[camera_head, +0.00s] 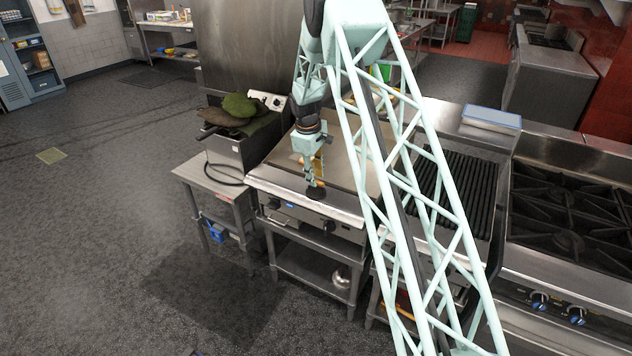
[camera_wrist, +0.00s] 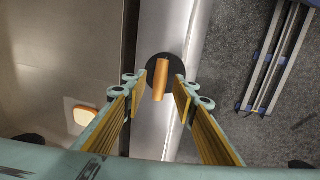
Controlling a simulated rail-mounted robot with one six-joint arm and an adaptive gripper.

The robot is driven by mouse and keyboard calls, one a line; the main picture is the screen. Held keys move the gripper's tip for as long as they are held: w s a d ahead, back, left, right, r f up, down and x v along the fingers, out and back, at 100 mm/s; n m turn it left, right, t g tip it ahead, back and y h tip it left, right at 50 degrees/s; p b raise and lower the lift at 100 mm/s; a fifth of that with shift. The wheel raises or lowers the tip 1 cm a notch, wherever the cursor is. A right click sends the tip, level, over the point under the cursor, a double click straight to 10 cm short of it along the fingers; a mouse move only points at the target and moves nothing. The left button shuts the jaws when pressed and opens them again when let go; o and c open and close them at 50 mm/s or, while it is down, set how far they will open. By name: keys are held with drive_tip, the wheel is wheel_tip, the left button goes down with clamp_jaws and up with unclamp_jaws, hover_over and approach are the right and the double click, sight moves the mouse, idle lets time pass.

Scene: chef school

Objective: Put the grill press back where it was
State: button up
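The grill press shows in the wrist view as a round dark plate (camera_wrist: 174,64) with an orange wooden handle (camera_wrist: 161,80). It lies over the steel front ledge of the griddle (camera_wrist: 185,30). In the head view the press (camera_head: 316,193) is a small dark disc at the griddle's front edge, partly hidden by my gripper. My gripper (camera_wrist: 159,93) is open, one finger on each side of the handle, with visible gaps. In the head view my gripper (camera_head: 312,178) points down right at the press. Whether the fingertips are level with the handle or above it, I cannot tell.
The flat griddle plate (camera_head: 343,150) lies behind the ledge. A small orange-rimmed pale object (camera_wrist: 85,115) shows on it. A ribbed grill (camera_head: 458,185) and a burner range (camera_head: 570,215) stand to the right. A fryer with dark green cloths (camera_head: 243,122) stands left.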

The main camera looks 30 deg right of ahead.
wheel_tip(320, 180, up, 8)
drive_tip(key=a, duration=0.1)
drive_tip(key=shift+s+a, duration=0.15)
drive_tip(key=shift+s, duration=0.25)
idle(0.6)
